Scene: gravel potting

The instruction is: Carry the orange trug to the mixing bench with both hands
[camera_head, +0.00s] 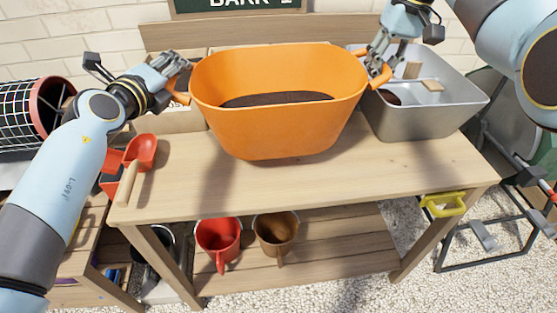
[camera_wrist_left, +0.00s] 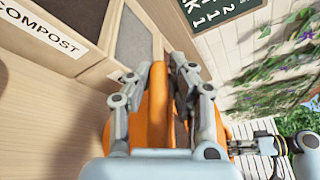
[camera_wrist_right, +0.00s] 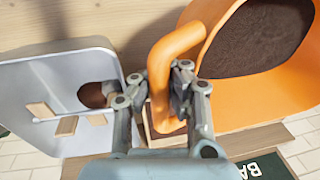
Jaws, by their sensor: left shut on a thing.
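The orange trug (camera_head: 275,110) is upright and roughly level over the wooden bench, with dark material inside. I cannot tell whether its base touches the bench top. My left gripper (camera_head: 176,80) is at its left handle, and in the left wrist view the left gripper (camera_wrist_left: 156,85) is shut on the orange handle (camera_wrist_left: 157,88). My right gripper (camera_head: 378,68) is at the opposite handle. In the right wrist view, the orange handle (camera_wrist_right: 162,70) runs between the fingers of the right gripper (camera_wrist_right: 160,92), which look closed on it. The fingertips are partly hidden by the handles.
A grey metal tray (camera_head: 435,120) stands right of the trug. A red scoop (camera_head: 143,150) lies at the bench's left end. The bench front (camera_head: 300,190) is clear. Red (camera_head: 217,236) and brown (camera_head: 276,230) pots stand on the lower shelf. A compost label (camera_wrist_left: 45,30) shows on a bin.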

